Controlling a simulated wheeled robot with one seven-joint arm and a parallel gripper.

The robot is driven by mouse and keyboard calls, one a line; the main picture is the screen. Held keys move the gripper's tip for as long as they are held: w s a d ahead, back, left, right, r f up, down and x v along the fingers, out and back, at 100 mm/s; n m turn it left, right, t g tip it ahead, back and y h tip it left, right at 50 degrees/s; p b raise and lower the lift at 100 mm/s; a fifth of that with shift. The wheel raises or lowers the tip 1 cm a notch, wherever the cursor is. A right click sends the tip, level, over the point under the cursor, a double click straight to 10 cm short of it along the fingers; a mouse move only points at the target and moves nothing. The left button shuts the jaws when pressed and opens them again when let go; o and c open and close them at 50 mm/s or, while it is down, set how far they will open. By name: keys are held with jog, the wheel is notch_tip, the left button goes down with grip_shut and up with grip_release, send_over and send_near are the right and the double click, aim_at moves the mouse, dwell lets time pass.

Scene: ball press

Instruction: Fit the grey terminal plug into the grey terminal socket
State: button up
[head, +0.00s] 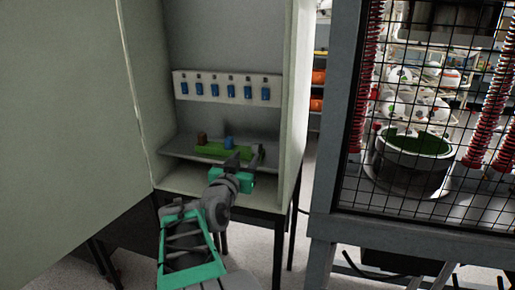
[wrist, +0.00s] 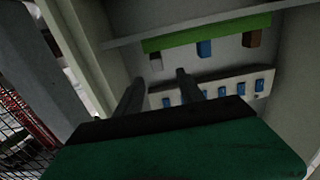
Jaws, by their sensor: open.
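A pale panel (head: 228,77) with several blue pieces (head: 232,91) is on the cabinet's back wall. The cabinet's side walls (head: 300,120) stand close on both sides of the shelf (head: 178,147). A mesh cage (head: 345,150) stands to the right.

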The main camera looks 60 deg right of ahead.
aim_at(255, 147)
jog(key=d, duration=0.2)
jog(key=d+p, duration=0.1)
jog(key=d, duration=0.2)
jog(key=d+p, duration=0.1)
jog(key=d, duration=0.1)
jog(key=shift+w+d+f, duration=0.1)
jog(key=shift+w+d, duration=0.2)
jog(key=shift+w, duration=0.05)
jog(key=shift+c, duration=0.5)
jog(key=shift+a, duration=0.1)
grip_shut()
